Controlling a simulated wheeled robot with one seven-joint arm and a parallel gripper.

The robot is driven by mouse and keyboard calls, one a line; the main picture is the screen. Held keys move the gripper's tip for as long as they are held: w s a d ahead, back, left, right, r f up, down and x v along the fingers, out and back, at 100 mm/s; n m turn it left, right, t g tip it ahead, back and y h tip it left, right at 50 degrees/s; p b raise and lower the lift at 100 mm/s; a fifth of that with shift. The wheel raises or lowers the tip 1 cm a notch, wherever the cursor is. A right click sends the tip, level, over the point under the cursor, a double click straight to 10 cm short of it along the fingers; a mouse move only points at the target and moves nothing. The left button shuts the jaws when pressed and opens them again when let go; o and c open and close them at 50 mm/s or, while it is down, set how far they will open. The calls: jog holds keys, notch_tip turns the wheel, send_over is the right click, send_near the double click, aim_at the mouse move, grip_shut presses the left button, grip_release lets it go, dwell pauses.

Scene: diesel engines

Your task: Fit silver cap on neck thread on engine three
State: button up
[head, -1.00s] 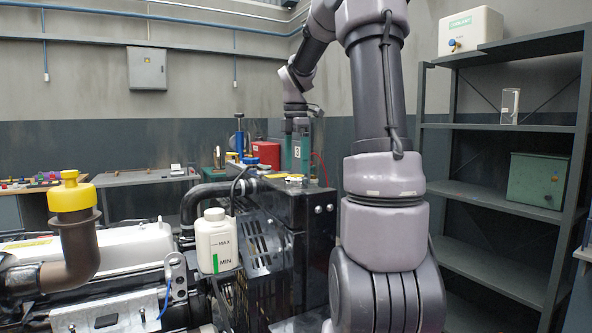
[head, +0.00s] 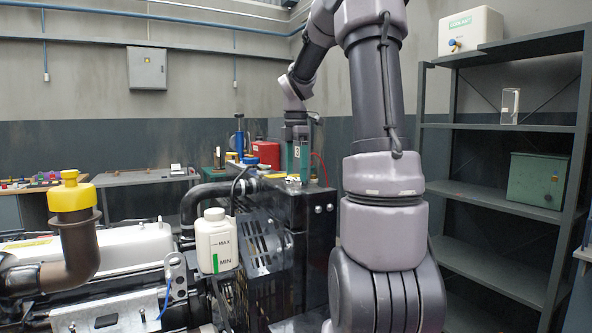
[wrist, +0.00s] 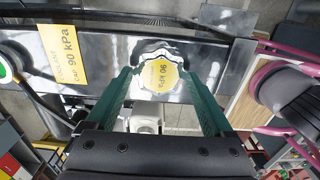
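The silver cap (wrist: 160,54) has a scalloped metal rim and a yellow disc marked 90 kPa. In the wrist view it sits between the tips of my gripper's green fingers (wrist: 160,74), which meet its rim on both sides. In the head view my gripper (head: 297,160) points down over the top of the dark radiator (head: 312,212) of the engine. The neck thread is hidden from view; I cannot tell whether the cap touches it.
A yellow coolant cap label (wrist: 63,53) lies on the metal top left of the cap. A shelf rack (head: 505,190) is at the right.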

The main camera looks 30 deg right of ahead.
aim_at(296, 176)
grip_shut()
jog(key=shift+r, duration=2.55)
